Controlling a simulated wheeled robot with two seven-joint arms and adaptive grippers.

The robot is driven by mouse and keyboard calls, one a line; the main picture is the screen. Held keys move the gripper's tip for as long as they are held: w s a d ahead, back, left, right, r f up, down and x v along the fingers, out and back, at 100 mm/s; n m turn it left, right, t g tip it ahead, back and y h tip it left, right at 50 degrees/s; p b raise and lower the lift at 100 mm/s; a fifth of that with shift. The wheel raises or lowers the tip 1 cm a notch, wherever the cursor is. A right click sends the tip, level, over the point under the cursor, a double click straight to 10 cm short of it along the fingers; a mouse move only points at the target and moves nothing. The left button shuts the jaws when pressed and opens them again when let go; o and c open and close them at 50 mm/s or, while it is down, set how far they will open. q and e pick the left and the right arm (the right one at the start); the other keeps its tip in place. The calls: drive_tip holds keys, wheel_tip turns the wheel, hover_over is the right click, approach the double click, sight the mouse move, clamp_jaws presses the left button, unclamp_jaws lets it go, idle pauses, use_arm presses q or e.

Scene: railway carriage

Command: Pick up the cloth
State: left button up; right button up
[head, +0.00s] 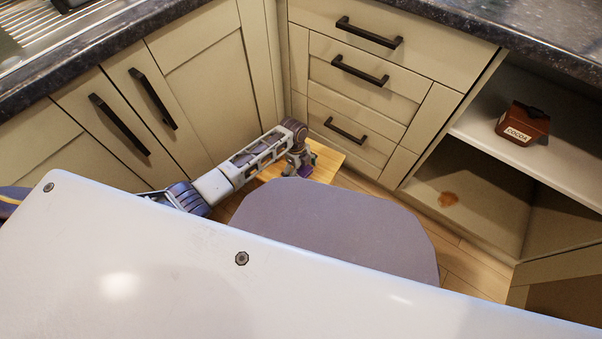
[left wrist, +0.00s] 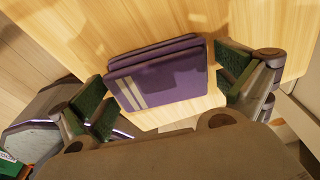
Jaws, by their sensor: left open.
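The cloth (left wrist: 160,78) is a folded purple piece with pale stripes at one corner. It lies on a light wooden surface (left wrist: 230,18), which also shows in the head view as a small wooden top (head: 326,160). My left gripper (head: 298,165) reaches down over that top in the corner between the cabinets. In the left wrist view its green-padded fingers (left wrist: 165,85) are apart, one on each side of the cloth, with the cloth not visibly gripped. In the head view the gripper mostly hides the cloth. My right gripper is not in view.
Cabinet doors (head: 200,85) stand left of the arm and a drawer unit (head: 365,85) behind it. An open shelf (head: 560,160) on the right holds a brown cocoa container (head: 523,124). A strip of wooden floor (head: 465,265) shows.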

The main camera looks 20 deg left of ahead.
sight(301, 170)
use_arm(q)
drive_tip(key=c, duration=0.8)
drive_tip(key=shift+r, duration=0.1)
drive_tip(key=shift+r, duration=0.4)
wheel_tip(301, 170, up, 7)
drive_tip(key=p, duration=0.4)
drive_tip(key=shift+r, duration=0.15)
drive_tip(key=shift+r+p, duration=0.35)
drive_tip(key=shift+r, duration=0.55)
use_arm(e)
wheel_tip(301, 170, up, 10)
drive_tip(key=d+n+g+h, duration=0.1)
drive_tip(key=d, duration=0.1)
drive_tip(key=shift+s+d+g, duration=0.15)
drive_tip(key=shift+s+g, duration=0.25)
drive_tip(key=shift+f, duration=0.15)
use_arm(q)
drive_tip(key=o, duration=0.5)
drive_tip(key=shift+c, duration=0.2)
drive_tip(key=c, duration=0.3)
